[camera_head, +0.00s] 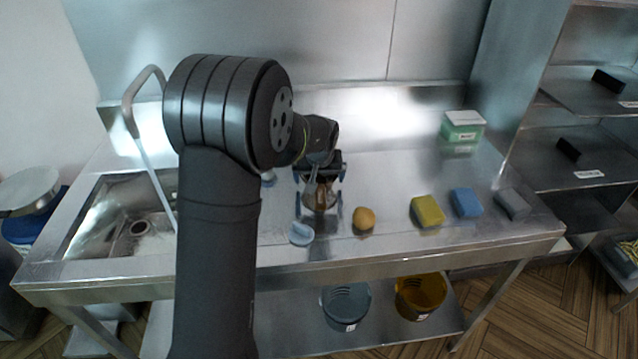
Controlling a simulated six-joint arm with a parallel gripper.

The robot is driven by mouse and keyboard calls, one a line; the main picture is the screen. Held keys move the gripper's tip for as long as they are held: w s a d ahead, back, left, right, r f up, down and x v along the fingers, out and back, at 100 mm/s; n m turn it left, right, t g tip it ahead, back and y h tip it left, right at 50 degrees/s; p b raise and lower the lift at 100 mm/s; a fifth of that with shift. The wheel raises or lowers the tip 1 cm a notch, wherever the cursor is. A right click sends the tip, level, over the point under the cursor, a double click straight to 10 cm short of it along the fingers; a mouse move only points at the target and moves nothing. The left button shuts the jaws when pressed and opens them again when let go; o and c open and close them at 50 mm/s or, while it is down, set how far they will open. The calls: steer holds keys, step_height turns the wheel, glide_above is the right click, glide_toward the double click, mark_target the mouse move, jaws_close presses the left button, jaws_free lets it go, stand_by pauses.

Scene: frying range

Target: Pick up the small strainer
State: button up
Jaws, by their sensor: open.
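My gripper (319,205) is above the steel counter near its middle, pointing down with its two dark fingers apart. A brownish rounded thing with a thin upright part (320,194) shows between the fingers; it may be the small strainer. The gripper body hides its upper part, and I cannot tell whether the fingers touch it.
A light blue item (301,234) and an orange-yellow round item (364,219) lie close by. Yellow (428,211), blue (466,202) and grey (512,204) sponge-like blocks line the right front. A green-white box (463,127) stands behind. The sink (120,225) is left.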

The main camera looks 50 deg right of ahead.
steer(key=c, duration=0.9)
steer(key=shift+o, duration=0.2)
steer(key=shift+r, duration=0.1)
steer(key=shift+r, duration=0.55)
steer(key=r, duration=0.2)
steer(key=s+r, duration=0.1)
steer(key=shift+s+r, duration=0.1)
steer(key=shift+r, duration=0.25)
steer(key=s+r, duration=0.6)
steer(key=s, duration=0.4)
steer(key=w+a, duration=1.8)
steer(key=a, duration=0.2)
steer(key=w+a+r, duration=0.1)
steer(key=w+a, duration=0.2)
steer(key=a, duration=0.7)
steer(key=w+a, duration=0.4)
steer(key=a, duration=0.6)
steer(key=w+d+f, duration=0.1)
steer(key=w+d, duration=0.1)
steer(key=w, duration=0.4)
steer(key=w+d+f, duration=0.1)
steer(key=w+d, duration=0.2)
steer(key=w, duration=0.3)
steer(key=shift+w+d+f, duration=0.15)
steer(key=shift+d+f, duration=0.15)
